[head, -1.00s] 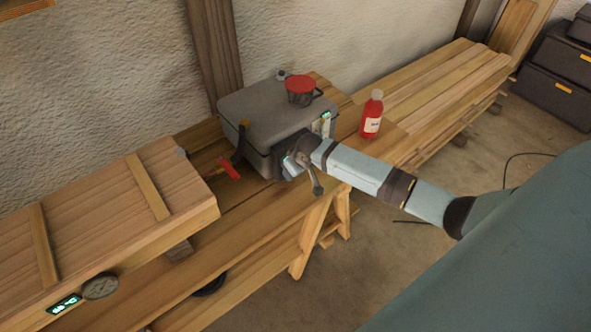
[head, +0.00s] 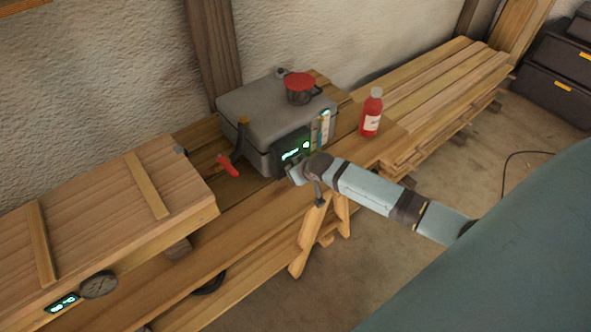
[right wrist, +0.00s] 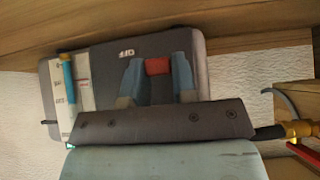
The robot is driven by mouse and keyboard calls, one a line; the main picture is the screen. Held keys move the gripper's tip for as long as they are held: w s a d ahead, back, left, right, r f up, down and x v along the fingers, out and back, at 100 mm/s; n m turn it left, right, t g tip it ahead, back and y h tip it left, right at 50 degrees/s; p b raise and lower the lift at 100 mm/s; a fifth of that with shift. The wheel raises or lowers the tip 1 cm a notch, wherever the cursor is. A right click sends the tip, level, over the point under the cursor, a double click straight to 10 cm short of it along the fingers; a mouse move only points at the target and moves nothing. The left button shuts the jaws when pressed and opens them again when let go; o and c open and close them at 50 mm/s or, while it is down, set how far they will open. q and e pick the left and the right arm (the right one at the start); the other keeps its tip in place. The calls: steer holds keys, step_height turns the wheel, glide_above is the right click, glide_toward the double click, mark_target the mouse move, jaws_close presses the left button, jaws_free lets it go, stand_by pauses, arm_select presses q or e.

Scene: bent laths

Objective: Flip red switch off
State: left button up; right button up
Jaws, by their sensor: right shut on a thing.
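The grey box (head: 262,112) stands on the wooden bench, with a dark front panel (head: 286,150) and green lit displays. In the right wrist view the panel (right wrist: 103,75) carries small white lettering that is hard to read. A red switch piece (right wrist: 157,66) shows there between the two blue-grey fingers of my right gripper (right wrist: 158,75), which is shut on it. In the head view my right gripper (head: 292,173) is at the lower front of the box, and the switch is hidden or too small to make out. My left gripper is in neither view.
A red-lidded dark pot (head: 300,88) sits on the box. A red bottle (head: 371,112) stands to its right. A red-handled fitting (head: 228,165) lies left of the box, near a wooden crate (head: 130,205) with a gauge (head: 99,285). Planks lie at the back right.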

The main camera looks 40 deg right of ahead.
steer(key=f+t+b, duration=0.1)
steer(key=t+b, duration=0.1)
steer(key=shift+s+f+t, duration=0.2)
steer(key=shift+f+t, duration=0.2)
steer(key=shift+f+t+b, duration=0.25)
steer(key=shift+t+b, duration=0.45)
steer(key=shift+b, duration=0.05)
steer(key=shift+f+t+b, duration=0.2)
steer(key=shift+t+b, duration=0.6)
steer(key=shift+b, duration=0.1)
steer(key=shift+w+t+y+b, duration=0.1)
steer(key=shift+t+y+b, duration=0.2)
steer(key=shift+t+b, duration=0.1)
steer(key=shift+r, duration=0.1)
steer(key=o, duration=0.9)
